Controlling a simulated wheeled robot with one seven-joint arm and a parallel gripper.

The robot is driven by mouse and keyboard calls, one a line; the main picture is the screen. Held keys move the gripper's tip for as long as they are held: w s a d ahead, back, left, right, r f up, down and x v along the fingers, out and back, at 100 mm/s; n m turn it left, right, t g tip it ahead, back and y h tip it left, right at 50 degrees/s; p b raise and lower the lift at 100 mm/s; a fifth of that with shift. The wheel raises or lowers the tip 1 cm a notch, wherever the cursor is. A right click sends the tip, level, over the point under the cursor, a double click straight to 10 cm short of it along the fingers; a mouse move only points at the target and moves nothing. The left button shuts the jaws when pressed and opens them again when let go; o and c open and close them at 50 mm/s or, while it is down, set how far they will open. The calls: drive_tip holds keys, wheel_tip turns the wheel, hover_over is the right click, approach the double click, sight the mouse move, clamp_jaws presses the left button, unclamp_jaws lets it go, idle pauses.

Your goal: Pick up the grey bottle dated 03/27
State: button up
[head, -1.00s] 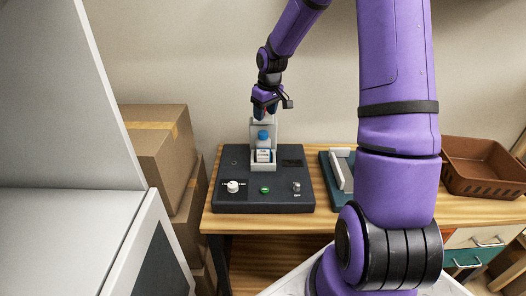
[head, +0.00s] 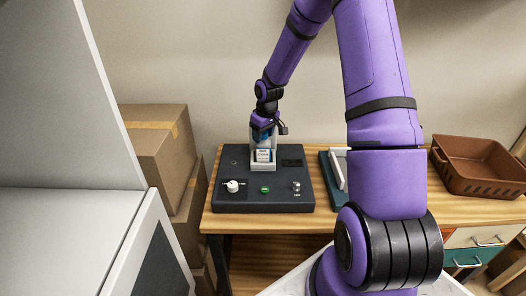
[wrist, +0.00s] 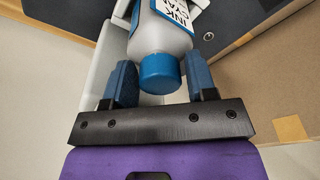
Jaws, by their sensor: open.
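A grey-white bottle (wrist: 163,35) with a blue cap and a label reading "INK CYA" shows in the wrist view. No date can be read on it. It stands in a light holder on the dark press unit, and its label (head: 263,154) shows in the head view below my gripper. My gripper (wrist: 161,78) is open, with one blue finger on each side of the cap end. A gap shows between the right finger and the cap; contact on the left cannot be told. In the head view my gripper (head: 264,131) is above the bottle and hides its top.
The dark press unit (head: 232,202) has a white knob (head: 233,186) and a green button (head: 265,189). A teal tray (head: 327,172) is right of it. A brown basket (head: 480,168) stands at the table's right; cardboard boxes (head: 158,145) stand left.

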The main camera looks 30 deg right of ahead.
clamp_jaws()
drive_tip(key=shift+r, duration=0.1)
